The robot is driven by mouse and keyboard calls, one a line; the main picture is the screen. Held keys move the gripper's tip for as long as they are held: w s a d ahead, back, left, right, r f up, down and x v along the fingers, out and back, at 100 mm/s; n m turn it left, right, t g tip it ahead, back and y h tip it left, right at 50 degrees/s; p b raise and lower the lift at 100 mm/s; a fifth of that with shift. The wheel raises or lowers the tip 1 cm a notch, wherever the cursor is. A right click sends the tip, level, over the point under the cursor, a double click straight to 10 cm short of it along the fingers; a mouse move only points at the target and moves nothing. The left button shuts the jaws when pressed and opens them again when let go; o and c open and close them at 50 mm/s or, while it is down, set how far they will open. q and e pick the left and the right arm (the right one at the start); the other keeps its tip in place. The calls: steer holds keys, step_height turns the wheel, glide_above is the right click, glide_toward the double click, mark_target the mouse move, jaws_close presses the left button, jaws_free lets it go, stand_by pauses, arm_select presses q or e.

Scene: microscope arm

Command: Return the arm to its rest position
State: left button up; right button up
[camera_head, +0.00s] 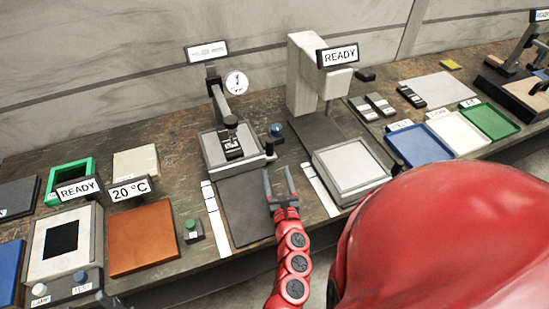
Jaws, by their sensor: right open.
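A grey bench device (262,163) stands at the middle of the bench. Its dark upright arm (219,105) rises from the back and carries a label plate at its top. A black block (231,143) sits on the device's top. A blue ball knob (276,130) shows at the device's right side, with a dark part beside it. My right gripper (279,182) is open, with its fingers pointing away from me, in front of the device's right front corner. It looks empty. Whether it touches the device cannot be told.
A pale machine (303,75) with a READY sign stands right of the device, with a grey square tray (350,168) before it. Blue (418,145), white and green trays lie farther right. A dark mat (246,212) lies left of my gripper. An orange plate (143,241) lies at left.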

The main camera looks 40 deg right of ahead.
steer(key=shift+s+a, duration=0.1)
steer(key=shift+s, duration=0.2)
stand_by(0.4)
